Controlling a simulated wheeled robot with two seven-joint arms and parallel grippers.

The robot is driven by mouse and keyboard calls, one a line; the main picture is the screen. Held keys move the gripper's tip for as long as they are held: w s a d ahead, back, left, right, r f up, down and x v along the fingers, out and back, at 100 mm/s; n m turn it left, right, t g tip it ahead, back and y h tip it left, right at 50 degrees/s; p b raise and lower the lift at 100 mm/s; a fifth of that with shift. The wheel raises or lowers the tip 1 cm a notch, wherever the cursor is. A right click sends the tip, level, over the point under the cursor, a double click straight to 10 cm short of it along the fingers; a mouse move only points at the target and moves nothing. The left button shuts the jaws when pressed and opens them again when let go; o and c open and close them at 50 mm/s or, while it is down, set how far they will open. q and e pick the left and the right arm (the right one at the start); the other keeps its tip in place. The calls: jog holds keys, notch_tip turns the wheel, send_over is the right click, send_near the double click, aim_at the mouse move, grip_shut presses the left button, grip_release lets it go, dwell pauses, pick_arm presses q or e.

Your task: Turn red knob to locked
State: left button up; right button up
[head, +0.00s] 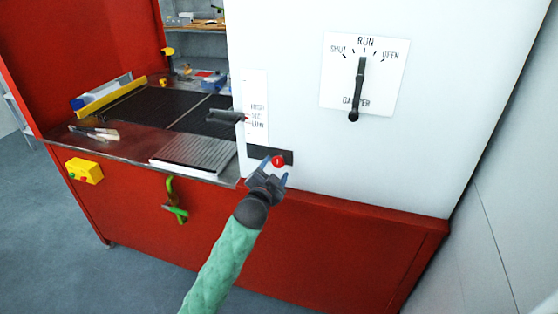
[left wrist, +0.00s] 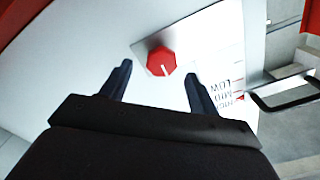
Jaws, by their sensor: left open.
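The red knob (head: 278,162) sits on a dark plate (head: 255,152) low on the white panel. In the left wrist view the red knob (left wrist: 162,61) is faceted and has a white pointer line, which points down and slightly right in that picture. My left gripper (head: 274,167) is at the knob in the head view. In the left wrist view its two fingers (left wrist: 158,78) are apart, one on each side below the knob, and nothing is between them. I cannot tell whether the fingers touch the knob. No locked mark is readable. My right gripper is not in view.
A black damper lever (head: 356,88) on a white dial stands to the upper right. A dark handle (head: 226,116) sticks out by a scale (head: 256,105) left of the knob. A mesh belt (head: 180,112), yellow box (head: 84,171) and green handle (head: 174,200) are further left.

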aim_at(278, 164)
pick_arm(q)
jog(key=shift+p+x, duration=0.75)
jog(key=shift+x, duration=1.6)
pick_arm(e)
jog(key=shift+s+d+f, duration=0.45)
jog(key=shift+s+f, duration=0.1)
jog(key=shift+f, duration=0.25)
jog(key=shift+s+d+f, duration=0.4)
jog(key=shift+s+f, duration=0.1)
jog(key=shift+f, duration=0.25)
pick_arm(q)
jog(key=shift+a, duration=0.15)
jog(key=c, duration=1)
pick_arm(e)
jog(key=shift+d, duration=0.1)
